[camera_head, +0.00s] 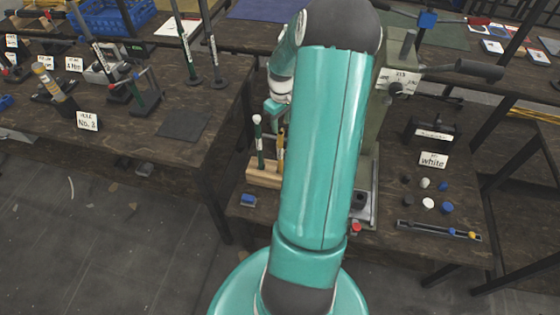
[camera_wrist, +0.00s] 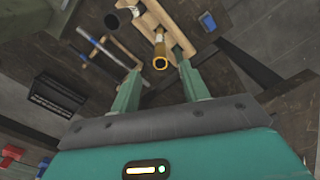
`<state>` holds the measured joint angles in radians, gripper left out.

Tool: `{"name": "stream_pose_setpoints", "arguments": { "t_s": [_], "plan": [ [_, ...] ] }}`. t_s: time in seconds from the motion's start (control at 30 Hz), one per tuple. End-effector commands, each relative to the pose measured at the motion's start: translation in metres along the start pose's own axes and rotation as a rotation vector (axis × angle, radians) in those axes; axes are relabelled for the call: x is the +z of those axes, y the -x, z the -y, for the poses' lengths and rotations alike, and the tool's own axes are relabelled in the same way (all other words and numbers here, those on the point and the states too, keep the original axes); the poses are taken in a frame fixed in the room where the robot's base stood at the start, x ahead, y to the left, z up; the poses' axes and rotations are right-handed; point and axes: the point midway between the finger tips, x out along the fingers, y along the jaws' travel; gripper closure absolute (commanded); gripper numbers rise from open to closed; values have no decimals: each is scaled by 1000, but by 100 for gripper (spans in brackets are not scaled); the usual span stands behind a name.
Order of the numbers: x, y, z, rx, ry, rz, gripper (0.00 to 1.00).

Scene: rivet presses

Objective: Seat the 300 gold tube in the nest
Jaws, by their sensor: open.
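A gold tube (camera_wrist: 160,50) stands in a wooden rack (camera_wrist: 184,42), its round open end facing the wrist camera. My gripper (camera_wrist: 160,70) is open, with its fingertips spread on either side of that end in the wrist view. I see no contact, and the jaws hold nothing. In the head view the gold tube (camera_head: 281,143) is partly hidden by my arm, beside a dark green tube (camera_head: 259,145) with a pale top in the same rack (camera_head: 262,174). My gripper is mostly hidden there. The nest cannot be made out, and no 300 marking is readable.
A press (camera_head: 374,120) with a lever stands right behind my arm. A blue block (camera_head: 248,200) lies near the bench's front edge. Small coloured caps (camera_head: 428,204) and a "white" card (camera_head: 433,160) are at right. The left bench has more presses and a "No. 3" card (camera_head: 87,121).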

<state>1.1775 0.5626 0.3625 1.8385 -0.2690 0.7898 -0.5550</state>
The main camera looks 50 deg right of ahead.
Motion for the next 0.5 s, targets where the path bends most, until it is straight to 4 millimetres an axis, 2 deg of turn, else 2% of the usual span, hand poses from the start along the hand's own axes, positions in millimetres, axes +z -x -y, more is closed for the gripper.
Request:
{"name": "stream_pose_setpoints", "arguments": {
  "t_s": [0.1, 0.2, 0.37, 0.5],
  "plan": [
    [0, -25, 2, -3, 3, 2, 55],
    [-1, -38, 1, -1, 4, 2, 55],
    [-1, -49, 1, 0, 2, 0, 55],
    [-2, -67, 1, -2, 3, 1, 55]
  ]
}}
